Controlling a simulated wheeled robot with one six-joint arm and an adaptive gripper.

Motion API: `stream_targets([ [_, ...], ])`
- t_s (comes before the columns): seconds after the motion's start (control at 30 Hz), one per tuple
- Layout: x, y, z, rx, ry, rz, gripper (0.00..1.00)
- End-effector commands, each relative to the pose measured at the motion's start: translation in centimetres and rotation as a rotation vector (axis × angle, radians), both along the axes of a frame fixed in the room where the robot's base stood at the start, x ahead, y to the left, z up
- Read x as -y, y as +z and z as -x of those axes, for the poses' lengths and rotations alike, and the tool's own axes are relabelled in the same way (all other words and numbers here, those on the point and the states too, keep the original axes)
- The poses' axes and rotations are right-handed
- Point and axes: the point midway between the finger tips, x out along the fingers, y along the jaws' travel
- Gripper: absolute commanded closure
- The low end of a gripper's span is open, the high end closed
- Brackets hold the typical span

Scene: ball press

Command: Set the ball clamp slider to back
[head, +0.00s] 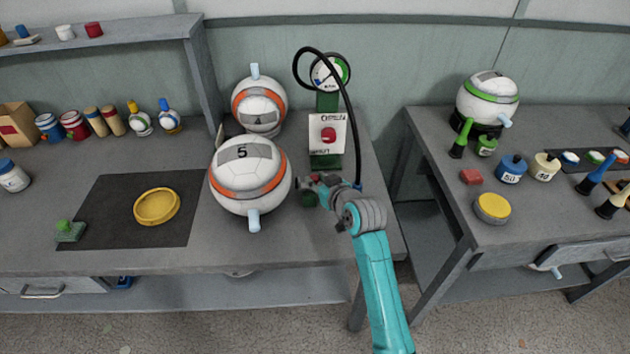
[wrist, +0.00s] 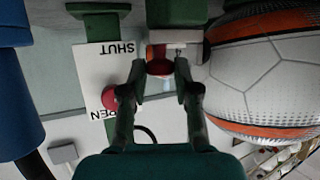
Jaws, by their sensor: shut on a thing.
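My gripper (head: 322,187) is just right of the large white and orange ball marked 5 (head: 243,168) in the head view. The knob sits by a pale block on a green mount (wrist: 176,14), seemingly the ball clamp slider. The ball (wrist: 262,75) is close beside the right finger there. The slider is mostly hidden by my gripper in the head view, so its position along its travel cannot be told.
A white panel (head: 322,136) with a red knob and OPEN and SHUT labels stands behind my gripper, on a green post with a gauge (head: 330,72) and a black hose (head: 352,120). A second ball (head: 258,104) is behind the first. The front right bench corner is clear.

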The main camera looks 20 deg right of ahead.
Motion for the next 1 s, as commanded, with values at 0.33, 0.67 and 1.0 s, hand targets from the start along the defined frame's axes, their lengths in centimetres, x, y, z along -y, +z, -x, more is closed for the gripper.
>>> stream_targets([
  [0.33,0.3,-0.1,0.1,-0.002,-0.006,0.004,0.46],
  [0.67,0.4,0.4,1.3,-0.002,-0.006,0.003,0.46],
  [1.0,1.3,2.8,7.2,-0.002,-0.007,0.003,0.46],
])
